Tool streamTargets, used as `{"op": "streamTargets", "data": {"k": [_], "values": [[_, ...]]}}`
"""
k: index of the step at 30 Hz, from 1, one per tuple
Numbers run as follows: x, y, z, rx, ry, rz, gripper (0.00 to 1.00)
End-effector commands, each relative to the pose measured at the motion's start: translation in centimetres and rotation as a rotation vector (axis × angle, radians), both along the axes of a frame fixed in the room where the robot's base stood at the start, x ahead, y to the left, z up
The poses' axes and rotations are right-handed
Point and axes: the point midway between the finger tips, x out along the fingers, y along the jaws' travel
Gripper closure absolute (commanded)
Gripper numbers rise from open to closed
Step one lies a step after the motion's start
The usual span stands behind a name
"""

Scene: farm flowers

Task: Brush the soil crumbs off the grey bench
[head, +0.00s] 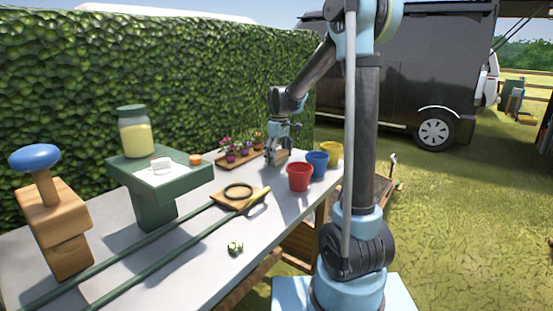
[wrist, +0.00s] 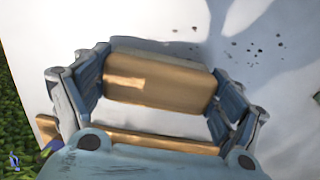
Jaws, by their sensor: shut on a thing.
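My gripper (head: 274,158) is over the far part of the grey bench (head: 215,257), between the flower tray and the coloured pots. In the wrist view my gripper (wrist: 163,92) is shut on a wooden brush (wrist: 158,82), a tan block held across between its two fingers. A few more specks lie just above the brush. The crumbs are too small to tell in the head view.
A wooden tray (head: 225,163) of potted flowers stands by the hedge. Red (head: 299,177), blue (head: 317,163) and yellow (head: 331,150) pots stand along the right edge. Nearer are a board with snips (head: 258,202), a green stand (head: 160,185) with a jar, and a blue-knobbed wooden block (head: 60,225).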

Motion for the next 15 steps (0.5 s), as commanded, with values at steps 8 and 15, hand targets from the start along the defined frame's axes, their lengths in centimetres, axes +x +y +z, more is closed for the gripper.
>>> {"op": "streamTargets", "data": {"k": [8,15], "values": [[0.0,-0.3,3.2,0.000,0.000,-0.001,0.44],[0.1,-0.5,5.4,0.000,0.000,-0.003,0.44]]}}
